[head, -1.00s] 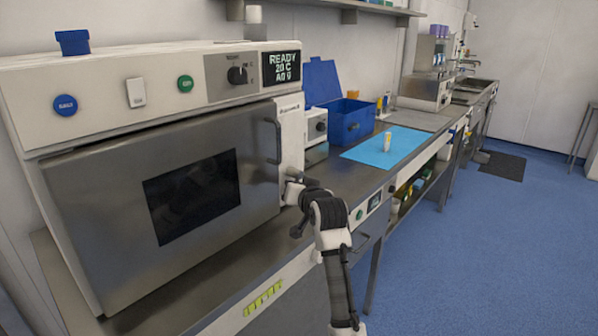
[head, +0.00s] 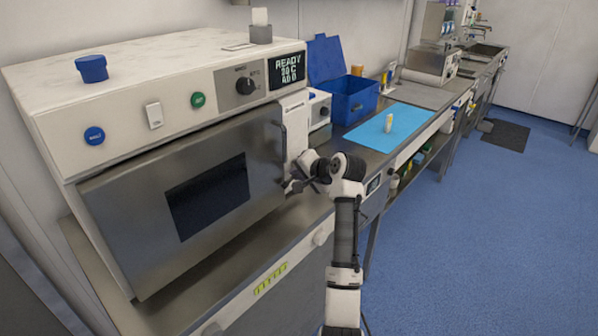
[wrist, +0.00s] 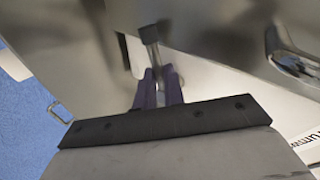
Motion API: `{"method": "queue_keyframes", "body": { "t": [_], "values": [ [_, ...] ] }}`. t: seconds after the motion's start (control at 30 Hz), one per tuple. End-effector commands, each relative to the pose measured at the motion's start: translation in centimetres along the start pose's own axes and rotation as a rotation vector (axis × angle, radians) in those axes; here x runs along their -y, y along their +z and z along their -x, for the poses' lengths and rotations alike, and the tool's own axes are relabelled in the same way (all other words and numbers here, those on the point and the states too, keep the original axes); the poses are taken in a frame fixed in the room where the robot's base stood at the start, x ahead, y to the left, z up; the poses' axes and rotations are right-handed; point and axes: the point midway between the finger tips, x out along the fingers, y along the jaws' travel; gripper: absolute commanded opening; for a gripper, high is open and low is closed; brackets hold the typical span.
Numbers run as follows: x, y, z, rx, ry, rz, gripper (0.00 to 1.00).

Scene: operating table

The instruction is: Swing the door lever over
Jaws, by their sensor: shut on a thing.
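The steel oven door (head: 130,205) with its dark window is on the left in the head view and looks shut. The door lever (wrist: 150,38) shows in the wrist view as a short metal bar with a dark end, running down between my fingers. My gripper (wrist: 157,85) is shut on the lever. In the head view my gripper (head: 290,187) is at the door's lower right edge, where the lever is small and mostly hidden by my wrist. A curved metal handle (wrist: 295,60) is apart from my fingers, at the right of the wrist view.
The oven's panel holds a blue button (head: 94,136), a green button (head: 198,100) and a knob (head: 245,86). A blue box (head: 352,100) and a blue mat (head: 400,125) lie on the counter to the right.

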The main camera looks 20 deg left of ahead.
Motion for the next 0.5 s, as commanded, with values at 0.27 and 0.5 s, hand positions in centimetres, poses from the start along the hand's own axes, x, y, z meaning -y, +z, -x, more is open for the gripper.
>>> {"method": "queue_keyframes", "body": {
  "t": [0.27,0.5],
  "values": [
    [0.23,-0.07,0.13,0.063,0.001,-0.091,0.00],
    [0.30,-0.13,0.20,0.079,0.000,-0.116,0.00]
  ]
}}
